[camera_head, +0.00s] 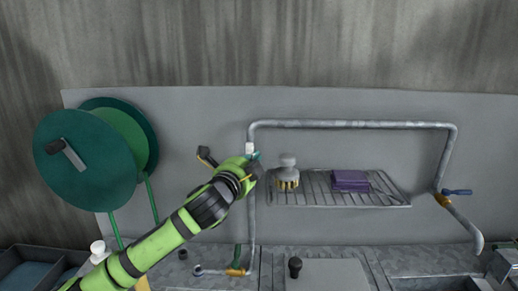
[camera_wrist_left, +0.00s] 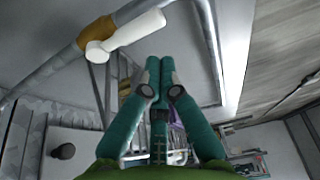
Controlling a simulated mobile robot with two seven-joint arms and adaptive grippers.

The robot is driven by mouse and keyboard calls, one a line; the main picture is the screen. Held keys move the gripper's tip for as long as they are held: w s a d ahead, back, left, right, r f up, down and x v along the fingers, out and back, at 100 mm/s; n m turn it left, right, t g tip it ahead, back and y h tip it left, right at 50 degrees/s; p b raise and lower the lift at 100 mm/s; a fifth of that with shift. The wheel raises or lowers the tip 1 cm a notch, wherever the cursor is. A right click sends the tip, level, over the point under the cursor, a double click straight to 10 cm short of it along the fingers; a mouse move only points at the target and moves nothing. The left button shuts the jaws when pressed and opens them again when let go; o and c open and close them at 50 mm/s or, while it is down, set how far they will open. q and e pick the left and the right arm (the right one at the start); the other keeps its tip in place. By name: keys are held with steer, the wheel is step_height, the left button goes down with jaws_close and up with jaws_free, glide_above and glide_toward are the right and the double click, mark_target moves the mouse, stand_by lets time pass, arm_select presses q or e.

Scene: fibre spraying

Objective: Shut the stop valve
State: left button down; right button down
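A valve with a white lever handle sits on the grey pipe. In the left wrist view its white handle (camera_wrist_left: 128,35) joins a brass-coloured body (camera_wrist_left: 95,34) at upper left. In the head view only the handle's white end (camera_head: 250,148) shows; the body is hidden behind my gripper. My left gripper (camera_head: 254,158) is close to the upright pipe, just below that white end. In the left wrist view its teal fingers (camera_wrist_left: 159,64) meet at the tips with nothing visible between them, apart from the handle in the picture. My right gripper is out of view.
A wire rack (camera_head: 325,200) with a brush (camera_head: 287,172) and purple block (camera_head: 350,180) is right of my gripper. A blue-handled valve (camera_head: 445,198) is on the right pipe, a brass fitting (camera_head: 236,271) low on the left. A green hose reel (camera_head: 85,160) hangs at left.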

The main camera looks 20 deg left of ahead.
arm_select(q)
steer(key=shift+w+d+p, duration=0.1)
steer(key=shift+w+p, duration=0.35)
steer(key=shift+w, duration=1.4)
steer(key=shift+s+n+b, duration=0.1)
steer(key=shift+n+b, duration=0.2)
steer(key=shift+b, duration=0.05)
